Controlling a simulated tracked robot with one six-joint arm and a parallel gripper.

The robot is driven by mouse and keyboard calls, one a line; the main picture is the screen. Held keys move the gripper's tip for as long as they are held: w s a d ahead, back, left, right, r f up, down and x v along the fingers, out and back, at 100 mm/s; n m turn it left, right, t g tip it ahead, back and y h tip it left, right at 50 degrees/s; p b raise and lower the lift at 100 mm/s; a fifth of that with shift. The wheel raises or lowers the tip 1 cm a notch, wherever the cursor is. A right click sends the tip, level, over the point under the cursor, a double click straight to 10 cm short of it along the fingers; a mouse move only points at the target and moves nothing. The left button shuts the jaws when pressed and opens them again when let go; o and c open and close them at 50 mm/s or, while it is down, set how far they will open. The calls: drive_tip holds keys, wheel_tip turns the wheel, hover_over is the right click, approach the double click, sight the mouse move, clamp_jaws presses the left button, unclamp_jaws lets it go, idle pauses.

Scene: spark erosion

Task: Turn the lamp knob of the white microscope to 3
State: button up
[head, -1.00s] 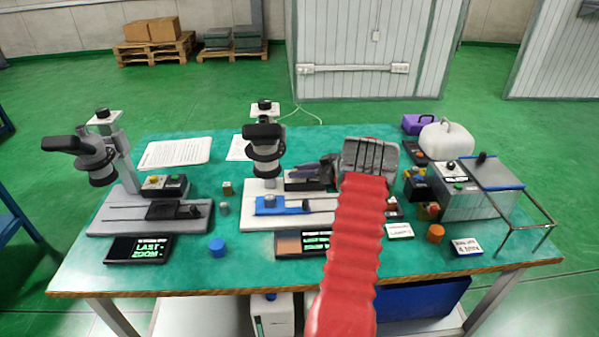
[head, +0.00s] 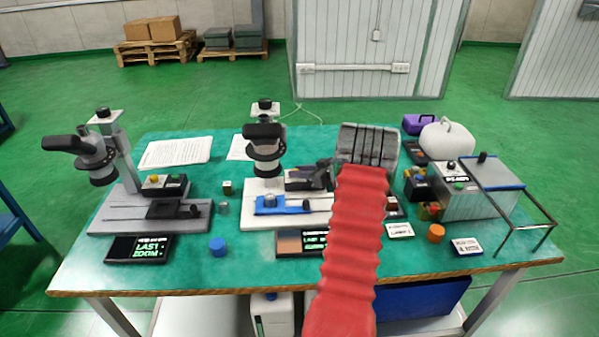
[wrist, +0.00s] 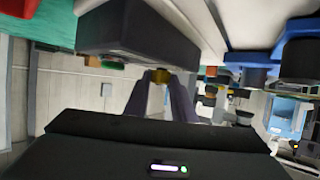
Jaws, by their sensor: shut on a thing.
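The white microscope (head: 265,150) stands at the middle of the table on a white base (head: 252,217) with a blue stage strip. Its dark control box (head: 303,181) is on the base, right of the column. In the wrist view the box (wrist: 140,32) hangs upside down, with a green button (wrist: 112,65) and the brass-yellow lamp knob (wrist: 161,75). My gripper (wrist: 160,88) is shut on this knob, one purple finger on each side. In the head view my gripper (head: 322,178) is partly hidden by my wrist. The knob's scale and pointer cannot be read.
A second, grey microscope (head: 96,155) with a similar box stands at left. A blue cap (head: 217,247) and display panels lie along the front edge. An orange cap (head: 436,233), small cards and a grey device (head: 470,195) with a wire frame are at right.

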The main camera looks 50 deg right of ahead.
drive_tip(key=shift+a+m+g+h, duration=0.25)
drive_tip(key=shift+m+g+h, duration=0.1)
drive_tip(key=shift+m+h, duration=1)
drive_tip(key=shift+a+m+g+h, duration=0.2)
drive_tip(key=shift+m+g+h, duration=0.15)
drive_tip(key=shift+m+h, duration=1)
drive_tip(key=shift+h, duration=0.5)
drive_tip(key=shift+w, duration=0.1)
drive_tip(key=o, duration=1.1)
drive_tip(key=shift+c, duration=0.2)
drive_tip(key=v, duration=1.3)
drive_tip(key=shift+s+r, duration=0.15)
drive_tip(key=shift+s, duration=0.15)
drive_tip(key=shift+a, duration=0.15)
